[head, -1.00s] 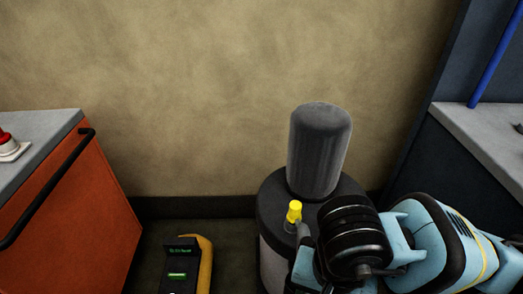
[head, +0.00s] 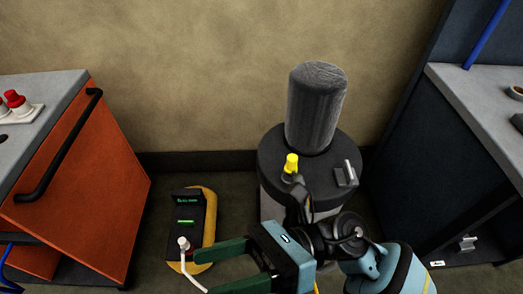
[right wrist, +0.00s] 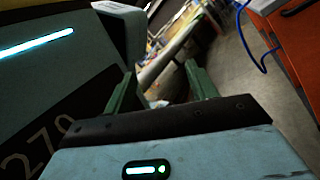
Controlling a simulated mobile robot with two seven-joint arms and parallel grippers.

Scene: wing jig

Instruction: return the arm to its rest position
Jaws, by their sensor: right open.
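My right gripper (head: 205,271) is at the bottom of the head view, its green fingers pointing left. The fingers are apart with nothing between them. In the right wrist view my right gripper (right wrist: 160,78) also shows its two green fingers spread and empty. My right arm comes in from the lower right, in front of a dark canister-like machine (head: 275,160), and hides part of its lower front. My left gripper is in neither view.
An orange cabinet (head: 80,180) with a black handle stands at left; it seems to show in the wrist view (right wrist: 298,40). A black-and-yellow device (head: 188,212) with a white-tipped hose sits on the floor. A grey-topped bench (head: 470,110) stands at right.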

